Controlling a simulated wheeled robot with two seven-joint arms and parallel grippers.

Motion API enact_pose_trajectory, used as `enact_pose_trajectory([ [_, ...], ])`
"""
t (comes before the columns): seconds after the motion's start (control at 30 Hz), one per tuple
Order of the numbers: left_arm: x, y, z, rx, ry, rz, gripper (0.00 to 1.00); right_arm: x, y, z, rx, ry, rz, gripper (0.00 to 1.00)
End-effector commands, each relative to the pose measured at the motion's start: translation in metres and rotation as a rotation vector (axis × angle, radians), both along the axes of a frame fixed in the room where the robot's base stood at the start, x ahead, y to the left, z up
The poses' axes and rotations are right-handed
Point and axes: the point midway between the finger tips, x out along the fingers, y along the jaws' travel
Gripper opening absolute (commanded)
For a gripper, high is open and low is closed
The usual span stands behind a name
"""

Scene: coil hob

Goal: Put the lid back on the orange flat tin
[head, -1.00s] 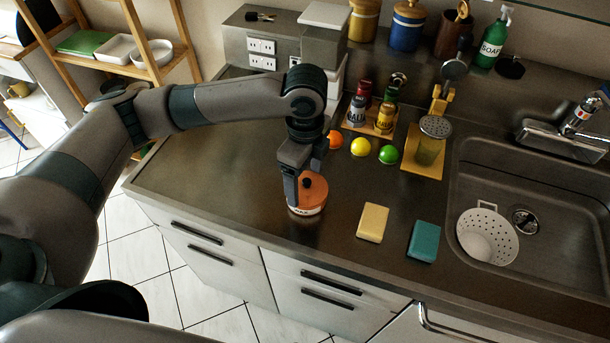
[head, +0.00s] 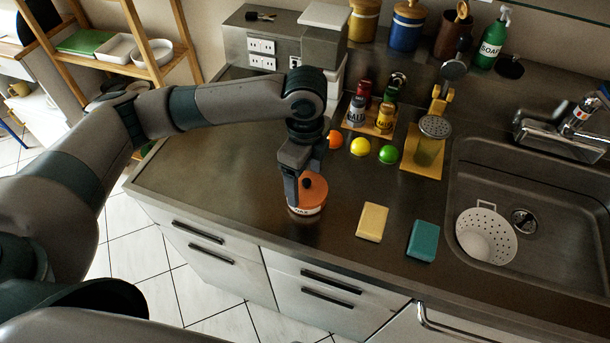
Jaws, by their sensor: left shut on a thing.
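The orange flat tin (head: 308,210) stands upright on the metal counter near its front edge, with a pale label on its side. The orange lid (head: 316,190), with a dark round knob on top, lies over the tin's top. I cannot tell whether it is fully seated. My left gripper (head: 304,184) points down from above and is shut on the lid, at its knob. The gripper's finger and hand hide part of the lid's back and left. My right gripper is not in view.
A yellow sponge (head: 372,221) and a teal sponge (head: 423,240) lie to the right of the tin. Orange, yellow (head: 360,147) and green balls lie behind it. The sink (head: 540,210) holds a white colander (head: 486,235). The counter left of the tin is clear.

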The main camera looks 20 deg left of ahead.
Motion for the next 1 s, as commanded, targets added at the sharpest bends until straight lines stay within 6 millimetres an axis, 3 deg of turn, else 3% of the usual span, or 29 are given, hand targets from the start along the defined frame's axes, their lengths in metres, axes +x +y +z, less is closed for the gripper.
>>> enact_pose_trajectory([
  [1.0, -0.0003, -0.0003, -0.0006, -0.001, 0.000, 0.000, 0.54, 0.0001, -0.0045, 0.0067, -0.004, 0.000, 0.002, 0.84],
])
